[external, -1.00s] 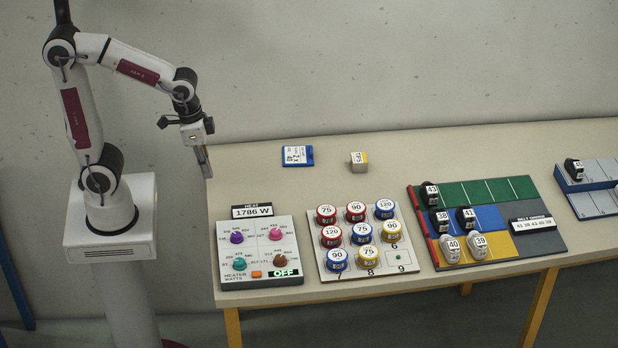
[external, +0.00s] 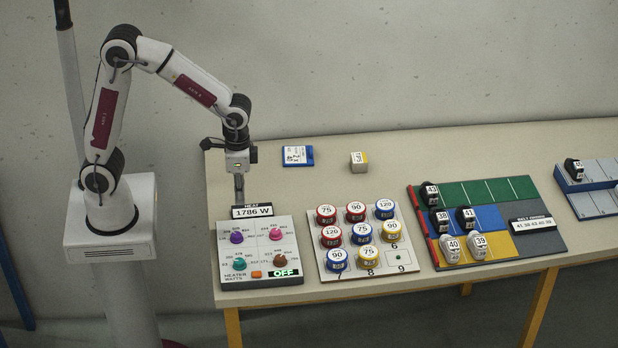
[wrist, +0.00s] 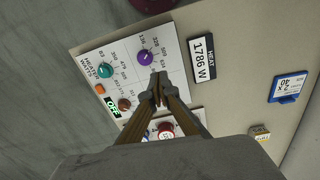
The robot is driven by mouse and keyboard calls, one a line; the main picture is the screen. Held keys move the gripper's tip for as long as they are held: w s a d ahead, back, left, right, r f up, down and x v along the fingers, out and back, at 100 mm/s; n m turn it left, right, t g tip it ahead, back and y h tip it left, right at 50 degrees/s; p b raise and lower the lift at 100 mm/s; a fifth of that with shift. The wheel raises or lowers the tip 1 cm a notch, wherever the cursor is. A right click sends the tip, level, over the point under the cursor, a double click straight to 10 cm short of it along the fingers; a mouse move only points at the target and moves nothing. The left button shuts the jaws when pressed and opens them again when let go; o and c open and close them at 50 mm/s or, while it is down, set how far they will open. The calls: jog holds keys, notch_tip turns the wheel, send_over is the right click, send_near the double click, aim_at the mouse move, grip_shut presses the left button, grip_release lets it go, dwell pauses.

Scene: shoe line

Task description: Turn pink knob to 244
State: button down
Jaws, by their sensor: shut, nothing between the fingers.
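The pink knob (external: 276,233) is at the upper right of the white heater panel (external: 230,272), with small printed numbers around it, too small to read surely. My gripper (external: 239,196) is shut and empty, pointing down behind the panel's back edge by the heat sign, apart from the pink knob. In the wrist view my gripper's closed fingertips (wrist: 158,92) cover the place of the pink knob, so it is hidden there. The purple knob (wrist: 145,57), teal knob (wrist: 106,71) and brown knob (wrist: 124,104) show around the fingers.
The heat sign (external: 252,211) reads 1786 W. An orange button (external: 256,274) and a green OFF display (external: 285,273) are at the panel's front. A board of numbered round tins (external: 400,262) stands to the right. A blue card holder (external: 298,156) lies at the back.

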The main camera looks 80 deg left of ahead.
aim_at(276, 233)
jog(key=w+d+f+n, duration=0.1)
jog(key=w+d+f, duration=0.1)
jog(key=w, duration=0.4)
jog(key=shift+w, duration=0.2)
jog(key=shift+f, duration=0.1)
jog(key=shift+f, duration=3.4)
jog(key=shift+w, duration=0.15)
jog(key=shift+d, duration=1)
jog(key=shift+s, duration=0.3)
